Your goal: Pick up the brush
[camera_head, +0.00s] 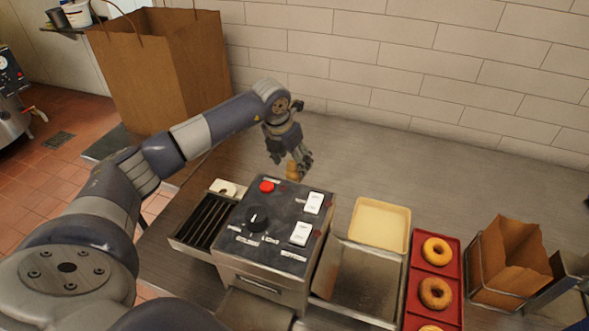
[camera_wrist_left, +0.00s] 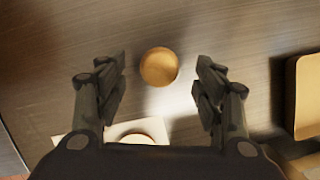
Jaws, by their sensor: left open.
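The brush (camera_head: 293,171) shows in the head view as a small tan-brown shape just below my left gripper (camera_head: 291,159), behind the control box. In the left wrist view the brush (camera_wrist_left: 159,67) appears end-on as a round golden-brown top, so its lower part is hidden. My left gripper (camera_wrist_left: 163,77) is open, with one finger on either side of the brush and a visible gap to each. The brush sits slightly beyond the fingertips in that view. My right gripper is not in view.
A control box (camera_head: 265,225) with a red button and white switches stands in front of the brush. A cream tray (camera_head: 380,222), red donut tray (camera_head: 449,262) and small paper bag (camera_head: 510,255) are to the right. A large paper bag (camera_head: 165,70) stands behind left. The rear counter is clear.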

